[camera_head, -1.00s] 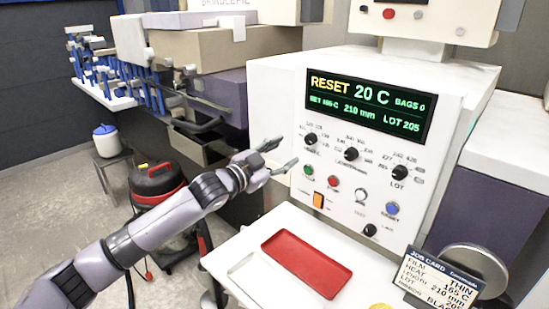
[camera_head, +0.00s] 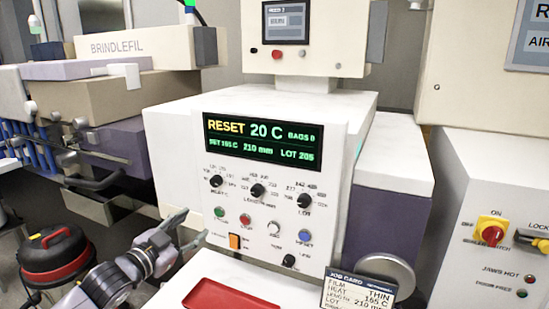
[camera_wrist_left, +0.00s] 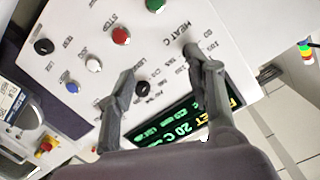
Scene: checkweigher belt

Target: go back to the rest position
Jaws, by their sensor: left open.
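My left gripper (camera_head: 188,229) is at the lower left of the head view, in front of the lower left side of the white control panel (camera_head: 215,165). Its two fingers are apart with nothing between them. In the left wrist view the open fingers (camera_wrist_left: 160,72) point at the panel face, with knobs and buttons beyond them. I cannot tell from the frames whether a finger touches the panel. The display (camera_head: 262,139) reads RESET 20 C, 210 mm, LOT 205. My right gripper is not in view.
A red tray (camera_head: 232,297) lies on the white shelf below the panel. A job card (camera_head: 358,291) stands right of it, by a round metal disc. A red and black vacuum (camera_head: 55,255) stands at left. A cabinet with a red-yellow switch (camera_head: 490,230) stands at right.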

